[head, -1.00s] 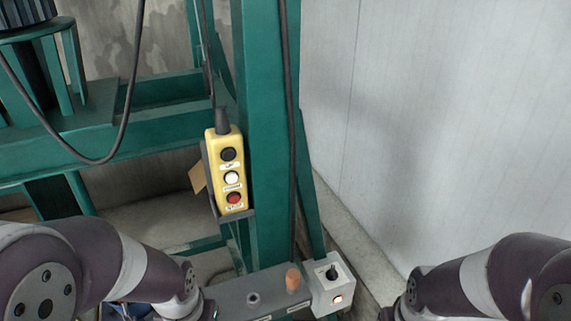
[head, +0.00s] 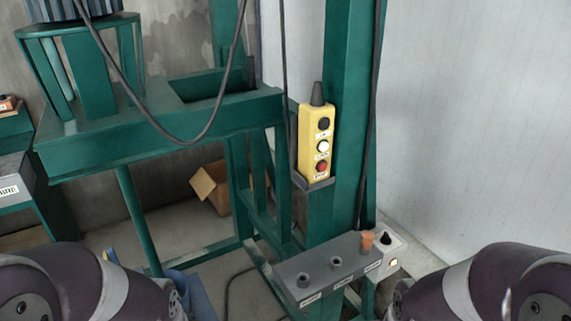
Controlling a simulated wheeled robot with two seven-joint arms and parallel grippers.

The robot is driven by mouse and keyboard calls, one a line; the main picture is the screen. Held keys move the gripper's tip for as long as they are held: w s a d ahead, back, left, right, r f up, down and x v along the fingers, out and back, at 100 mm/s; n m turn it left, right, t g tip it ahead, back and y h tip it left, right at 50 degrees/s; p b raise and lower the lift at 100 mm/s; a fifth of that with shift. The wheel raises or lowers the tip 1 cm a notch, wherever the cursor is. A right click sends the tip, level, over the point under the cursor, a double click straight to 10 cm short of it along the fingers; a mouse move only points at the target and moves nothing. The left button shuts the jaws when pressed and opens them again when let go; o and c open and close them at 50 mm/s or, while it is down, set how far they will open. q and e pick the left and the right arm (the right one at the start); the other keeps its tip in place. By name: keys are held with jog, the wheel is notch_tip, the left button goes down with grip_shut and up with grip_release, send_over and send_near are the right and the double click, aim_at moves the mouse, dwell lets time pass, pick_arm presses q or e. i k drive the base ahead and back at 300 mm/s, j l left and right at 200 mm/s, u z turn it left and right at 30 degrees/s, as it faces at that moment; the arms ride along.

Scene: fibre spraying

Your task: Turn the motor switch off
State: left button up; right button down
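A white switch box (head: 397,247) with a black knob (head: 386,238) and a small glowing lamp (head: 393,262) sits at the right end of a grey control panel (head: 318,281). The panel also bears an orange-brown knob (head: 367,240) and two dark round fittings. The labels are too small to read. Neither gripper shows; both are below the frame.
The green frame (head: 160,130) fills the left and middle. A dark cable hangs in front of it. A cardboard box (head: 212,186) lies on the floor behind, and a blue object (head: 190,293) lies low at left. A pale wall (head: 480,120) stands close on the right.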

aim_at(385, 240)
jog(key=i+l, duration=0.15)
jog(key=l, duration=0.25)
jog(key=i+l, duration=0.1)
jog(key=l, duration=0.3)
jog(key=i+l+z, duration=0.1)
jog(key=l, duration=0.25)
jog(key=i+l, duration=0.65)
jog(key=l, duration=0.2)
jog(key=i, duration=0.15)
